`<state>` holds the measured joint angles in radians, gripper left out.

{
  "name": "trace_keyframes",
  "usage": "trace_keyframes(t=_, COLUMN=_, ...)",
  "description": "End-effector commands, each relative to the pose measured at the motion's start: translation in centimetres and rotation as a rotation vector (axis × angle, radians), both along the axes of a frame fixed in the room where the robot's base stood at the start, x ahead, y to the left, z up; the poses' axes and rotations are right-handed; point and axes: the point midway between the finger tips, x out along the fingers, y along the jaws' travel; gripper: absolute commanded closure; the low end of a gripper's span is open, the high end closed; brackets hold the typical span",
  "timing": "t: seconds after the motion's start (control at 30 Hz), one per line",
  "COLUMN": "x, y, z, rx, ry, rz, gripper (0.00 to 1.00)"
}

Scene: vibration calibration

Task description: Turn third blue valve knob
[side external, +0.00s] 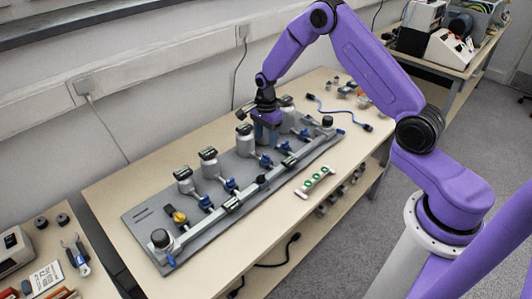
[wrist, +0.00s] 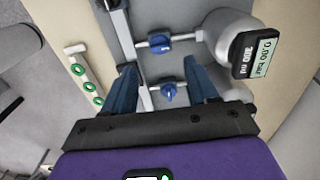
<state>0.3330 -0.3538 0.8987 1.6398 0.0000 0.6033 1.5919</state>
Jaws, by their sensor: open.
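A grey panel (side external: 150,213) on the bench carries a row of blue valve knobs. In the side view I see blue knobs at the left (side external: 205,203), beside it (side external: 230,185), and near my gripper (side external: 265,160). My gripper (side external: 267,138) points down over the right half of the panel. In the wrist view my gripper (wrist: 162,82) is open, with its two blue fingers apart. One blue knob (wrist: 168,93) shows between the fingers, touching neither in the picture. Another blue knob (wrist: 160,43) lies beyond the fingertips. Fingertip height above the panel is unclear.
Jars with gauge heads (side external: 209,162) stand along the wall side; one gauge (wrist: 255,53) is close by the right finger. A yellow knob (side external: 177,216) sits at the left. A strip with green buttons (side external: 315,181) lies in front. A blue cable (side external: 335,110) lies right.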

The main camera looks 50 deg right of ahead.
Motion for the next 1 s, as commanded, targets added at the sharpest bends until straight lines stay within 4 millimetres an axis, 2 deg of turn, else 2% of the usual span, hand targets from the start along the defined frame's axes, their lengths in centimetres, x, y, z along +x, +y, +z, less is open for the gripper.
trace_keyframes(t=0.03, x=-0.1, y=0.0, z=-1.1, rx=0.000, ry=0.003, rz=0.001, gripper=0.42)
trace_keyframes(t=0.2, x=-0.1, y=0.0, z=-4.0, rx=0.000, ry=0.003, rz=-0.001, gripper=0.42)
trace_keyframes(t=0.4, x=0.0, y=0.0, z=-6.3, rx=0.000, ry=0.000, rz=0.000, gripper=0.42)
trace_keyframes(t=0.6, x=0.0, y=0.0, z=-7.2, rx=0.000, ry=0.000, rz=0.000, gripper=0.42)
trace_keyframes(t=0.87, x=0.0, y=0.0, z=-7.2, rx=0.000, ry=-0.001, rz=0.000, gripper=0.42)
trace_keyframes(t=1.0, x=0.0, y=0.0, z=-7.2, rx=0.000, ry=-0.001, rz=0.000, gripper=0.87)
